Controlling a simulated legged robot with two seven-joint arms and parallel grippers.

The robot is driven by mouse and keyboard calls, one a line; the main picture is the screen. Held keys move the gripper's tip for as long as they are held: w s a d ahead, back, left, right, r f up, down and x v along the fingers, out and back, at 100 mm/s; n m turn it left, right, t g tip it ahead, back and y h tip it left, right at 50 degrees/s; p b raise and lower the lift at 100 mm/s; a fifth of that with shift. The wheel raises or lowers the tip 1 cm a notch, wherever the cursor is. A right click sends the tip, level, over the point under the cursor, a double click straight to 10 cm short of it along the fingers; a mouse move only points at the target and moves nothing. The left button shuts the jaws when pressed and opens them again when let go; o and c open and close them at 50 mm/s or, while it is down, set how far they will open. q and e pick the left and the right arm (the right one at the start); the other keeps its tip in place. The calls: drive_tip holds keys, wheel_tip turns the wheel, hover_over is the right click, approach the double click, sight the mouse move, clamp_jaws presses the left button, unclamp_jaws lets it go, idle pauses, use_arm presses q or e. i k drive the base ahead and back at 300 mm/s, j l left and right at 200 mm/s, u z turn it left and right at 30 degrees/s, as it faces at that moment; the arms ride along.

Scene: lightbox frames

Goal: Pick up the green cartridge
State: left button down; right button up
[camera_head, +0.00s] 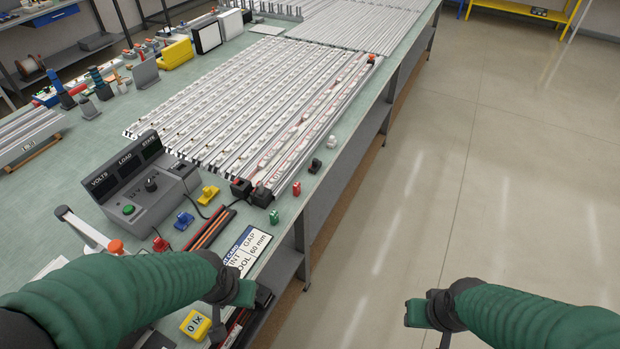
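A small green cartridge (273,216) stands on the bench near its right edge, just right of the long rails' near end. My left gripper (246,293) is over the near part of the bench, nearer to me than the cartridge and apart from it. Its green-padded tip shows, but the gap between its fingers does not. My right gripper (416,314) is off the bench, above the floor at the lower right, far from the cartridge. Its fingers show only in part. I see nothing held in either gripper.
A red cartridge (296,188), a black one (315,165) and a white one (331,142) line the bench edge beyond. A meter box (137,190), yellow clip (210,194), blue clip (184,220) and printed card (252,246) lie left. The floor (480,180) at right is clear.

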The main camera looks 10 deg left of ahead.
sight(274, 216)
drive_tip(key=i+l+u, duration=0.4)
drive_tip(key=i+l, duration=0.25)
drive_tip(key=i+l+u, duration=0.45)
drive_tip(key=l, duration=0.35)
drive_tip(key=i+l+u, duration=0.2)
drive_tip(key=l, duration=0.25)
drive_tip(key=i, duration=0.05)
